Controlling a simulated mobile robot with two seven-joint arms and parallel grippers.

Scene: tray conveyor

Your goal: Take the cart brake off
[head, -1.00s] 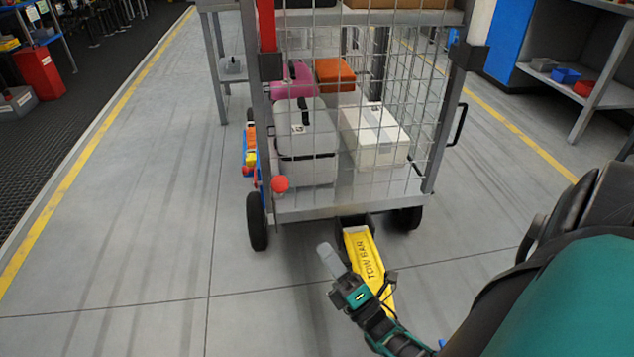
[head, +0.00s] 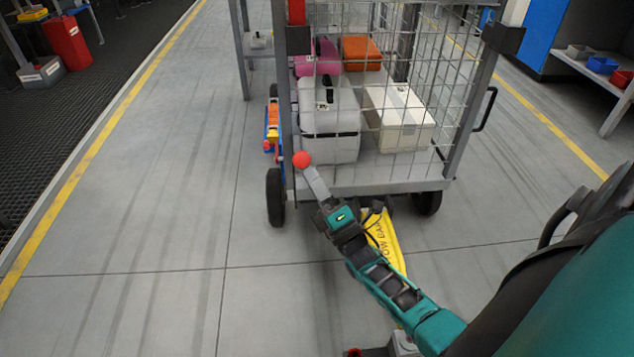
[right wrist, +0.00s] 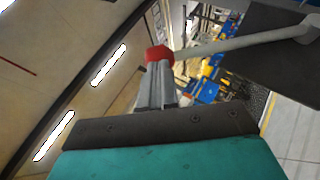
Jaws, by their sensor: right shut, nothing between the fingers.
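The cart (head: 365,188) is a grey wire-mesh cage cart on black wheels, in front of me in the head view. Its brake lever ends in a red ball knob (head: 302,159) at the cart's lower left front corner. In the right wrist view the red knob (right wrist: 158,56) sits at the fingertips, with a pale lever rod (right wrist: 235,42) running right from it. My right gripper (head: 313,177) is shut and empty, its tips right at the knob. It seems to touch the knob, but contact is hard to tell. My left gripper is not in view.
Cases and boxes sit on the cart's lower deck. A grey-and-blue shelf (head: 590,75) stands at the right.

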